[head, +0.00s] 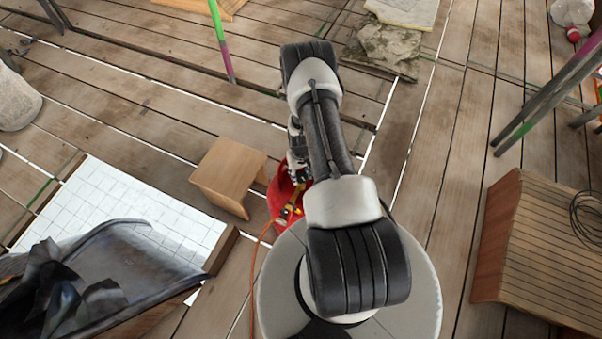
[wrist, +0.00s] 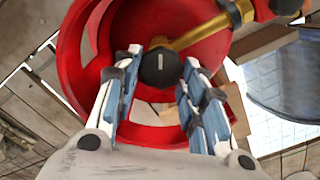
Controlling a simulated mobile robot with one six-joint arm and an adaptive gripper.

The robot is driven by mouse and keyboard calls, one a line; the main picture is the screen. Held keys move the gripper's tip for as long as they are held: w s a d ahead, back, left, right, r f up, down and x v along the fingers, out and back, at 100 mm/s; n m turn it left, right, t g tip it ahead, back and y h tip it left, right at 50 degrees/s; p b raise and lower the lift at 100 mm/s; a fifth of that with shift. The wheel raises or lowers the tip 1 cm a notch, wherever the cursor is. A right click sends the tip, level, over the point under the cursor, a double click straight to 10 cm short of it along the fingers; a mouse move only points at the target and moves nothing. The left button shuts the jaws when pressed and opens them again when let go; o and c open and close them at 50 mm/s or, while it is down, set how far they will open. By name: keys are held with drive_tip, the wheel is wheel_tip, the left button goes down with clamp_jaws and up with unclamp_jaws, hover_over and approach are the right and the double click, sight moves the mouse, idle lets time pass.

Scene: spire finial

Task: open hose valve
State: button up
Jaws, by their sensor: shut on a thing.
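The hose valve's round black knob (wrist: 160,69), with a short pale mark on its face, sits at the centre of the wrist view. My gripper (wrist: 161,80) is shut on this knob, one blue-and-white finger on each side. A brass pipe (wrist: 200,34) runs from behind the knob to the upper right, towards a red and black part (wrist: 282,6). A round red housing (wrist: 84,52) surrounds the knob. In the head view the red housing (head: 279,196) shows beside my arm, and my arm hides the knob and fingertips.
An orange hose (head: 254,272) runs down from the red housing. A small wooden box (head: 228,172) stands just left of it. A white gridded board (head: 120,205) with a dark sheet (head: 150,268) lies lower left. A slatted wooden box (head: 540,250) stands right.

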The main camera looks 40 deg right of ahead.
sight(301, 175)
drive_tip(key=o, duration=1.1)
wheel_tip(301, 175, up, 12)
drive_tip(key=shift+r, duration=0.1)
